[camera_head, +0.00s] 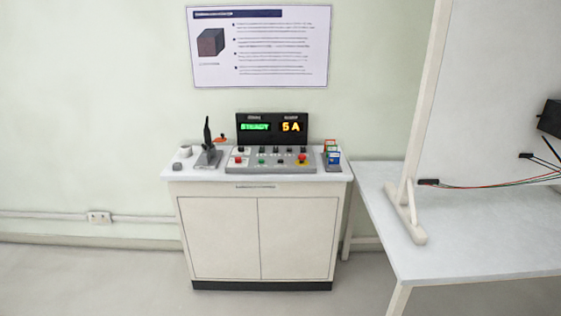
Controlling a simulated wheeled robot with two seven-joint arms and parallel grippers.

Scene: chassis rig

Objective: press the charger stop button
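A grey control panel (271,165) sits on top of a white cabinet in the middle of the head view. It carries several small buttons, among them a red one (239,160) at the left, a green one (262,162) near the middle and a red mushroom button on a yellow base (302,160) at the right. The labels are too small to read, so I cannot tell which is the charger stop button. A black display (272,127) behind the panel reads a green word like "STEADY" and "5 A". Neither of my grippers shows.
The cabinet (220,235) stands against the wall with clear floor in front. A black upright device (208,150) is left of the panel, small coloured items (332,155) right. A table (460,235) with an upright white board (490,90) and wires stands at the right.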

